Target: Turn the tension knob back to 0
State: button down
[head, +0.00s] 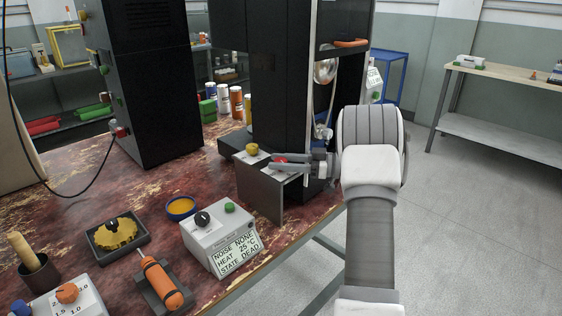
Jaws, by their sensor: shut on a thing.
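My gripper (275,162) reaches in from the right with its fingers pointing left. It is shut on a small red knob (281,160) on top of a grey box (260,190) at the foot of the tall black machine. The fingers hide much of the knob, and I cannot read any scale or pointer there. A yellow knob (252,149) sits just left of the fingertips, apart from them. No label reading tension is legible, so I cannot confirm from the picture which knob bears that name.
A box with a black knob and a text display (234,254) stands in front on the worn red table. An orange knob (67,293) on a numbered dial box is at lower left.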

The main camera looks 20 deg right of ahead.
jog(key=shift+c, duration=2.1)
grip_release()
jog(key=shift+a+r, duration=0.1)
jog(key=shift+m+t+b, duration=0.3)
jog(key=shift+t+b, duration=0.1)
jog(key=shift+b, duration=0.05)
